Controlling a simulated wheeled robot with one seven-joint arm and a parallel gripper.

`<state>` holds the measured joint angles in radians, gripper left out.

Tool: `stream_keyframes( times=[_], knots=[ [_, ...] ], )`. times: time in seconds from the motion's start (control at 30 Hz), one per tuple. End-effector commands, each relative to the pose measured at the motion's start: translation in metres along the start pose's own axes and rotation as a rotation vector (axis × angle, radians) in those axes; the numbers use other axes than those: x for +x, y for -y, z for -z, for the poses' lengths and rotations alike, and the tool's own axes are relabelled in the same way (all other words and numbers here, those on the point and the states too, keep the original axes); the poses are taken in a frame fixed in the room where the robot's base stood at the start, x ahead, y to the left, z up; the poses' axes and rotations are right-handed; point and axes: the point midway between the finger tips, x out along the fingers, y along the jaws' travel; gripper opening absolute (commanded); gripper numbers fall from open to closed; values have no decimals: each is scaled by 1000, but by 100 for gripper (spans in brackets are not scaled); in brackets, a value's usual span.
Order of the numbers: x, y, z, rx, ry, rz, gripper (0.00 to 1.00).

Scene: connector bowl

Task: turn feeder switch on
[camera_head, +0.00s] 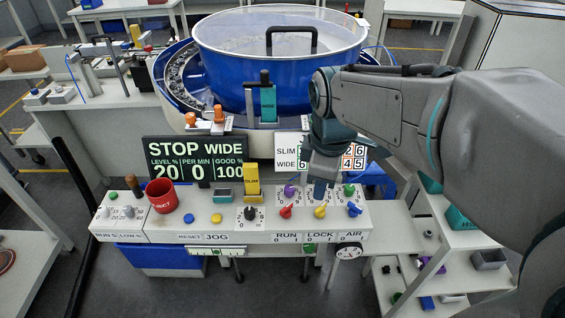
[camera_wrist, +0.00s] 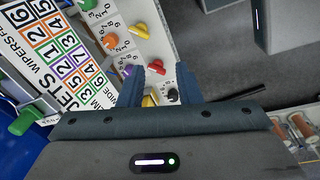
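The front console (camera_head: 180,228) carries a row of small knobs. A red knob (camera_head: 285,211) sits above the label RUN, marked 0 and 1. A yellow knob (camera_head: 321,211) sits above LOCK and a blue knob (camera_head: 354,209) above AIR. No label reading feeder is legible. My gripper (camera_head: 319,190) hangs over the console near the yellow knob. In the wrist view my gripper (camera_wrist: 158,90) is open and empty. The red knob (camera_wrist: 156,67) shows beyond and between its fingertips, apparently apart from them. I cannot tell its exact setting.
A purple knob (camera_head: 290,190) and a green knob (camera_head: 348,190) stand behind the front row. A yellow block (camera_head: 251,180) rises above a black dial (camera_head: 250,214). A red cup (camera_head: 162,196) stands at left. The display (camera_head: 195,158) reads STOP WIDE. A blue bowl (camera_head: 280,60) stands behind.

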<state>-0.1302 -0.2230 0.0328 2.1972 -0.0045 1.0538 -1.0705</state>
Motion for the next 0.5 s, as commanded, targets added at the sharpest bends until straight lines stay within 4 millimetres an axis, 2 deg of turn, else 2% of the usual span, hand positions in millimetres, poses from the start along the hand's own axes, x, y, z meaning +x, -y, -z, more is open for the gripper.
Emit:
stream_keyframes(
  times=[0.1, 0.3, 0.5],
  knots=[
    [0, -11, 23, -302, 6, 33, 31],
    [1, -23, 57, -759, 0, 84, 31],
    [2, -29, 76, -1022, -13, 112, 31]
  ],
)
